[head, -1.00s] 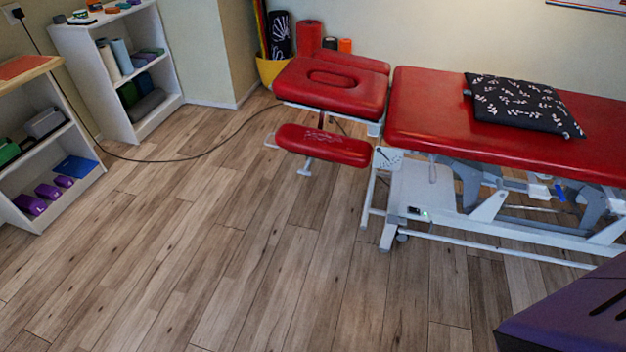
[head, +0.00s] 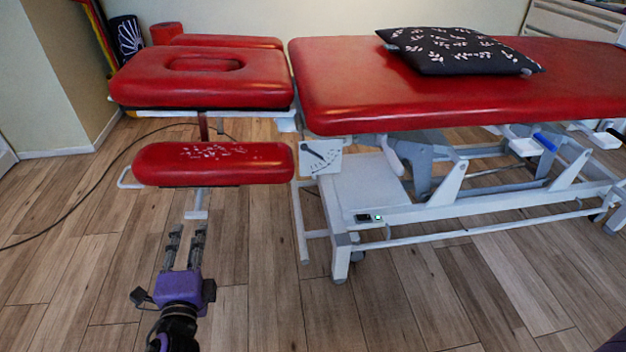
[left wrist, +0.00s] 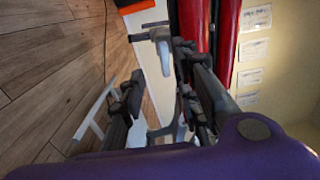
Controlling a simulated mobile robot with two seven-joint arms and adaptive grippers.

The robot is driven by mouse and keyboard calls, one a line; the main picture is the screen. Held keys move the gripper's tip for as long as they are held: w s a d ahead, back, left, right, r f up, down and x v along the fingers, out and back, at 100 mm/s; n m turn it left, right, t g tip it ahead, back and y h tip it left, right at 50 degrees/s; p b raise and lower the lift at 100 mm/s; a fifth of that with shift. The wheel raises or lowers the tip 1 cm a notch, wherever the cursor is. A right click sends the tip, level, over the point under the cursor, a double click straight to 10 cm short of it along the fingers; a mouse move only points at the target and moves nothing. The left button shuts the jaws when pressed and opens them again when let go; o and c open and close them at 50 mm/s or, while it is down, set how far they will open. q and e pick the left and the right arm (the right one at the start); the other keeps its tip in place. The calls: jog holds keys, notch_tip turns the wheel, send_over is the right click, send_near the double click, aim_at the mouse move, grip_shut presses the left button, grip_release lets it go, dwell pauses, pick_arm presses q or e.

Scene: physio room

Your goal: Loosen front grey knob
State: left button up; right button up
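A grey T-shaped knob (head: 196,208) hangs on a short stem under the front red armrest pad (head: 212,163) of the treatment table. My left gripper (head: 187,232) is just below and in front of it in the head view, pointing toward it, fingers apart and empty. In the left wrist view a light grey fitting (left wrist: 162,40), apparently this knob, shows beyond the open fingers (left wrist: 160,88). The gripper looks apart from it, but the exact gap is hard to judge. My right gripper is not in view.
The red table (head: 345,80) bears a dark patterned pillow (head: 455,50). A metal loop (head: 127,178) sticks out left of the armrest. The white frame leg (head: 341,255) stands to the right. A cable (head: 90,190) lies on the otherwise clear floor at left.

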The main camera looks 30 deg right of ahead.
aim_at(196, 219)
pick_arm(q)
jog(key=shift+m, duration=0.5)
jog(key=b+x, duration=0.1)
jog(key=x, duration=0.2)
jog(key=b+x, duration=0.1)
jog(key=x, duration=0.2)
jog(key=shift+w+d+r, duration=0.1)
jog(key=shift+r, duration=0.15)
jog(key=shift+w+d, duration=0.15)
jog(key=shift+w, duration=0.3)
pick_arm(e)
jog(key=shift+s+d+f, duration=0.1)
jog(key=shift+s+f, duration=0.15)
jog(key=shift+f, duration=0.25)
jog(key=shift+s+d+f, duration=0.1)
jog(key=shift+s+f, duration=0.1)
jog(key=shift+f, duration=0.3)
pick_arm(q)
jog(key=shift+r, duration=0.1)
jog(key=shift+c, duration=0.2)
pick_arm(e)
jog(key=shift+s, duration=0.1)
pick_arm(q)
grip_shut()
